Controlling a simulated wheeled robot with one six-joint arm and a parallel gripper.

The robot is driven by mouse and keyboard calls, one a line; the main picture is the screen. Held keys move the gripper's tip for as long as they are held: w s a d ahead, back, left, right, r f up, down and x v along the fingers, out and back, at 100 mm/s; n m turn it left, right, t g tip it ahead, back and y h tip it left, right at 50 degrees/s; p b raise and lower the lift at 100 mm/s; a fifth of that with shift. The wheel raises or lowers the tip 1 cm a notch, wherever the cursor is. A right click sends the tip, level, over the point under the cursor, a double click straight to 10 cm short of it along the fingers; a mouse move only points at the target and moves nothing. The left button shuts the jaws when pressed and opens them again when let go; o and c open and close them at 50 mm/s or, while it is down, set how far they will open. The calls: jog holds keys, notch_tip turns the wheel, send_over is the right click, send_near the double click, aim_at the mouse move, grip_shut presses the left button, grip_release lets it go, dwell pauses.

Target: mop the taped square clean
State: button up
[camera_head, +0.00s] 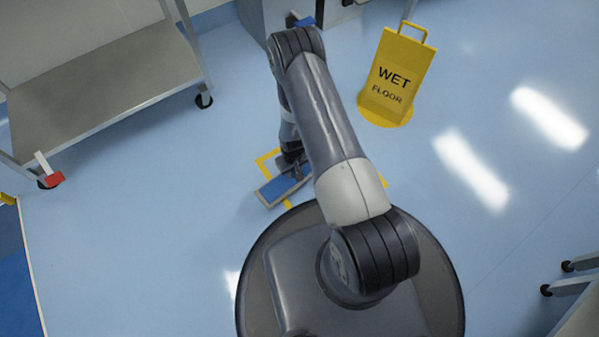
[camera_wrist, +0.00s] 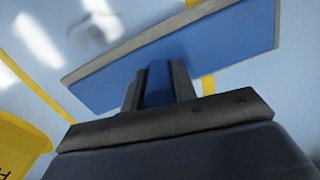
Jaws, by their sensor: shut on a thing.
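My gripper (camera_wrist: 158,88) is shut on the blue handle of a flat mop (camera_wrist: 115,88), whose blue head has a grey pad edge. In the head view the mop (camera_head: 281,187) is at the taped square (camera_head: 266,160), over its lower left part. Yellow tape (camera_wrist: 208,88) also shows beside and behind the mop head in the wrist view. My arm hides much of the square in the head view. A faint grey smudge (camera_wrist: 95,28) shows on the floor beyond the mop head in the wrist view. I cannot tell whether the pad touches the floor.
A yellow wet floor sign (camera_head: 392,80) stands to the upper right of the square. A metal cart (camera_head: 100,85) on casters is at the upper left, with a red-and-white item (camera_head: 54,179) by its leg. Casters (camera_head: 546,290) show at the lower right. Blue floor is open on the right.

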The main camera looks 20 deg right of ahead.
jog(key=shift+r+p, duration=0.95)
jog(key=shift+r, duration=1.25)
jog(key=shift+w, duration=0.1)
